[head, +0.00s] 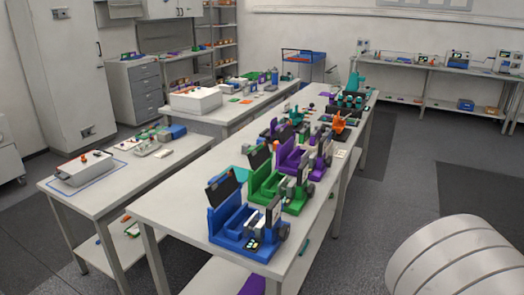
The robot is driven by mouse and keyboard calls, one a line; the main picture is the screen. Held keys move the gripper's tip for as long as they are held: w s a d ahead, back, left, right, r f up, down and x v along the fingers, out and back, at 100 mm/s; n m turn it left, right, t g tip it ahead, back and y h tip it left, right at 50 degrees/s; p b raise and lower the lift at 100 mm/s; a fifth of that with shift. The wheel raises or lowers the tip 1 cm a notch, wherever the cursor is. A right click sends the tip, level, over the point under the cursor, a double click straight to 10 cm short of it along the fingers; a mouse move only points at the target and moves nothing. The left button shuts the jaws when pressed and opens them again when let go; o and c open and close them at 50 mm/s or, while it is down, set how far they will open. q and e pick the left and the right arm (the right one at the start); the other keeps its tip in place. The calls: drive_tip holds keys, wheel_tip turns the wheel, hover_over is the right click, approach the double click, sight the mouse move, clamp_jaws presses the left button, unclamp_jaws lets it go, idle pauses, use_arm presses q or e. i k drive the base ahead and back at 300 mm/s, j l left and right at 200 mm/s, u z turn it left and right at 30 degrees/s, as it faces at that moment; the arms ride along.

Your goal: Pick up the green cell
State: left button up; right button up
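No loose green cell can be made out for certain at this distance. A green cradle-like device (263,189) stands on the long white table (186,204), between a blue device (230,219) in front and a purple device (289,156) behind. Each seems to have a dark raised lid and a small panel, and their insides are partly hidden. Neither gripper is in view.
A second bench on the left holds a white box (85,168), small parts and a blue box (172,132). Farther back are a large white box (195,99), drawers (141,93) and a blue cart (303,64). Dark floor (400,180) right of the long table is clear.

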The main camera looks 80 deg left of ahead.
sight(303, 139)
drive_tip(key=i+j+u, duration=0.1)
drive_tip(key=u, duration=0.35)
drive_tip(key=i+j+u, duration=0.15)
drive_tip(key=u, duration=0.35)
drive_tip(key=i+u, duration=0.15)
drive_tip(key=u, duration=0.3)
drive_tip(key=i+u, duration=0.15)
drive_tip(key=u, duration=0.35)
drive_tip(key=i+u, duration=0.15)
drive_tip(key=u, duration=0.3)
drive_tip(key=i+l+u, duration=0.25)
drive_tip(key=i+l, duration=0.25)
drive_tip(key=i, duration=0.15)
drive_tip(key=i+l+u, duration=0.25)
drive_tip(key=i+l, duration=0.45)
drive_tip(key=i, duration=0.35)
